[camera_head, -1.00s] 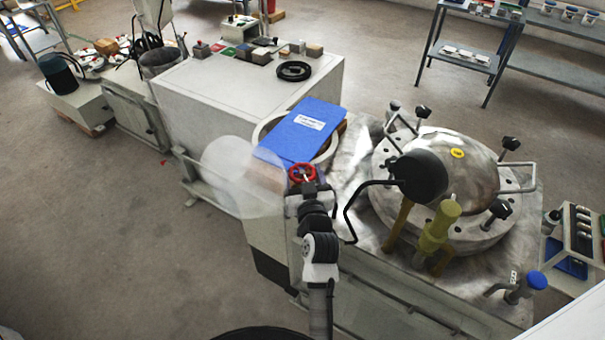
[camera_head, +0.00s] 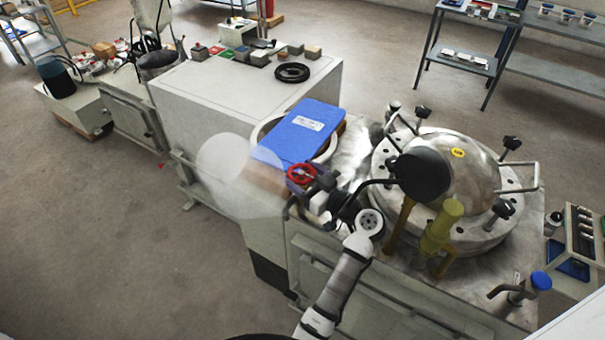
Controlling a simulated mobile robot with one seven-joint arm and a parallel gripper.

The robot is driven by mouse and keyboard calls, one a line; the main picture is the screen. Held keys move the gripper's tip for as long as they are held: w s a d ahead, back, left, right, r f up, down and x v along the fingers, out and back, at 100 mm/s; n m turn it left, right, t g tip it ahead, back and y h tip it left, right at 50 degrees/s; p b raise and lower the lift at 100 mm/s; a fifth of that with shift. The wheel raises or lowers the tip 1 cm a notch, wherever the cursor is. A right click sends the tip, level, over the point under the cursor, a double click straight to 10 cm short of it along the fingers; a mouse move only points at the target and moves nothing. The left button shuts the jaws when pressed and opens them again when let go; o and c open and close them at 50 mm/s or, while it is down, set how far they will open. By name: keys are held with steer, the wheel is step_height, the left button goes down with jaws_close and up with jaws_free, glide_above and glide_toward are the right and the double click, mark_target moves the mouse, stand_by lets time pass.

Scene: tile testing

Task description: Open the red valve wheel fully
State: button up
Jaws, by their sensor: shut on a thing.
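The red valve wheel (camera_head: 299,174) is a small ring at the front of the bench, just below the blue book-like block. My gripper (camera_head: 312,185) is at the wheel's lower right side, shut on the wheel. The fingertips are dark, small and partly hidden against the wheel. My white and black arm comes up from the bottom and bends left toward the wheel.
A steel domed vessel (camera_head: 465,170) with clamps and handles stands right of my arm. A black bent handle and a yellow post (camera_head: 441,225) are close to my wrist. A blue block (camera_head: 300,132) lies behind the wheel. A translucent pale shape (camera_head: 235,175) is at the left.

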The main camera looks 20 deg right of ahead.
steer(key=shift+n+g+y, duration=0.3)
steer(key=shift+n+y, duration=0.2)
steer(key=shift+y, duration=0.2)
steer(key=shift+f, duration=0.15)
steer(key=o, duration=1)
steer(key=shift+a+m+t+h+b, duration=0.15)
steer(key=shift+m+t+h, duration=0.3)
steer(key=shift+m+h, duration=0.55)
steer(key=shift+m+t+h+b, duration=0.25)
steer(key=shift+m+t+h, duration=0.3)
steer(key=shift+h, duration=0.85)
steer(key=shift+r+m+h+p, duration=0.1)
steer(key=shift+m+h+p, duration=0.35)
steer(key=shift+m+h, duration=0.65)
steer(key=shift+r+m+h+p, duration=0.1)
steer(key=shift+m+h+p, duration=0.4)
steer(key=shift+h, duration=1)
steer(key=shift+m+h, duration=0.65)
steer(key=shift+h, duration=0.15)
steer(key=shift+f+m+h+p, duration=0.1)
steer(key=shift+m+h+p, duration=0.25)
steer(key=shift+m+h, duration=0.55)
